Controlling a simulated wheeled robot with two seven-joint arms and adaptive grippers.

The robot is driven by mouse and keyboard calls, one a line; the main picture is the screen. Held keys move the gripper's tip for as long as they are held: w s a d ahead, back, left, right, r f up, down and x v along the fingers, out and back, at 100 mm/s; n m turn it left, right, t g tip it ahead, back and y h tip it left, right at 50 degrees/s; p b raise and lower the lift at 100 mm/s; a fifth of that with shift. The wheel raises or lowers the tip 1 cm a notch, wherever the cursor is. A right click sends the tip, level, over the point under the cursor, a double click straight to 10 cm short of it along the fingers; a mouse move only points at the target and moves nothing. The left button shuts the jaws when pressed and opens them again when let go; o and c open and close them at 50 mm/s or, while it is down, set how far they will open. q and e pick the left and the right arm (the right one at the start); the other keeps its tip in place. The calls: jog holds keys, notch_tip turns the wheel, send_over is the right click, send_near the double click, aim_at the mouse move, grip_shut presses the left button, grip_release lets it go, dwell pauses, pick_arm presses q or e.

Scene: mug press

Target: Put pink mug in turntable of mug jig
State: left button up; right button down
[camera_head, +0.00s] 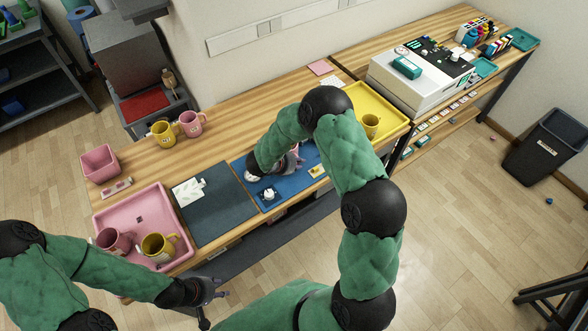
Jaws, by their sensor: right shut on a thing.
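One pink mug (193,122) stands on the wooden bench beside a yellow mug (162,133). Another pink mug (110,240) is in the pink tray (133,205), left of a second yellow mug (157,247). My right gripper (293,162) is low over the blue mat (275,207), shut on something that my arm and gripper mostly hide. A small white part (269,193) shows on that mat; I cannot make out the jig's turntable. My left gripper (217,290) is off the bench's front edge, right of the pink tray, with nothing visible in it.
A dark grey mat (215,210) lies between the pink tray and blue mat, with white pieces (188,190) on it. A yellow tray (385,108) holds a yellow mug (370,125). A white machine (415,82) stands to the right. A pink bin (99,163) is at left.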

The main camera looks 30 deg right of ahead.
jog(key=shift+w+a+f+b, duration=0.1)
jog(key=shift+w+f+b, duration=0.1)
jog(key=shift+f, duration=0.55)
jog(key=shift+w+a+f+b, duration=0.1)
jog(key=shift+w+f, duration=0.15)
jog(key=shift+f, duration=0.5)
jog(key=shift+w+a+f+b, duration=0.1)
jog(key=shift+w+f, duration=0.1)
jog(key=shift+f, duration=0.55)
jog(key=shift+f, duration=0.15)
jog(key=c, duration=1.2)
grip_release()
